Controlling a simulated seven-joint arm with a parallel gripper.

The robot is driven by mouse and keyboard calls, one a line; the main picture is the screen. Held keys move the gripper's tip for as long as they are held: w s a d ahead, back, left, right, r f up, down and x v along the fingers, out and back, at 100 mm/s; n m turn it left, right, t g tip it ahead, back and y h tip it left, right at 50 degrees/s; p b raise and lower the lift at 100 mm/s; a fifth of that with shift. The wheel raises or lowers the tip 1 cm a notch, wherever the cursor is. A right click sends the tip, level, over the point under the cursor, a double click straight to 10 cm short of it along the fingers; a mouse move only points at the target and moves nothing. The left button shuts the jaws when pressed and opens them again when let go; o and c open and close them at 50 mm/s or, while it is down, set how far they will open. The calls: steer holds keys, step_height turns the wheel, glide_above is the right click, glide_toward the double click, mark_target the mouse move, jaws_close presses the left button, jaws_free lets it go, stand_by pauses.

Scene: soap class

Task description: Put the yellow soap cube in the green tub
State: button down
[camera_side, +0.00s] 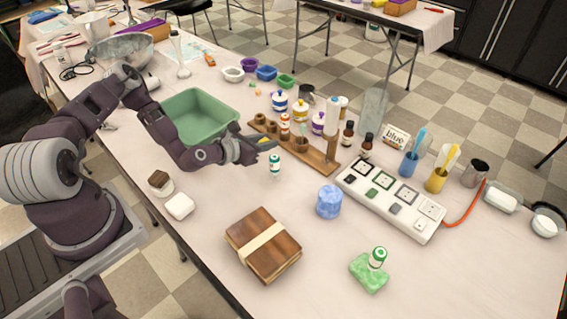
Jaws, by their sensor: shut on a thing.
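The green tub (199,121) is a wide, open, rectangular container left of centre on the table. My gripper (264,146) is just right of the tub, above the table and outside the tub's rim. It is shut on the yellow soap cube (265,141), of which only a small yellow patch shows between the fingers. The fingers hide most of the cube.
A small green-labelled bottle (274,165) stands just below my gripper. A wooden rack (318,158) with bottles stands close to the right.

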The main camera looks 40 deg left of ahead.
mark_target(267, 160)
step_height(267, 160, down, 5)
steer(key=shift+f, duration=0.2)
steer(key=c, duration=1.1)
jaws_free()
steer(key=shift+c, duration=0.2)
steer(key=shift+r, duration=0.1)
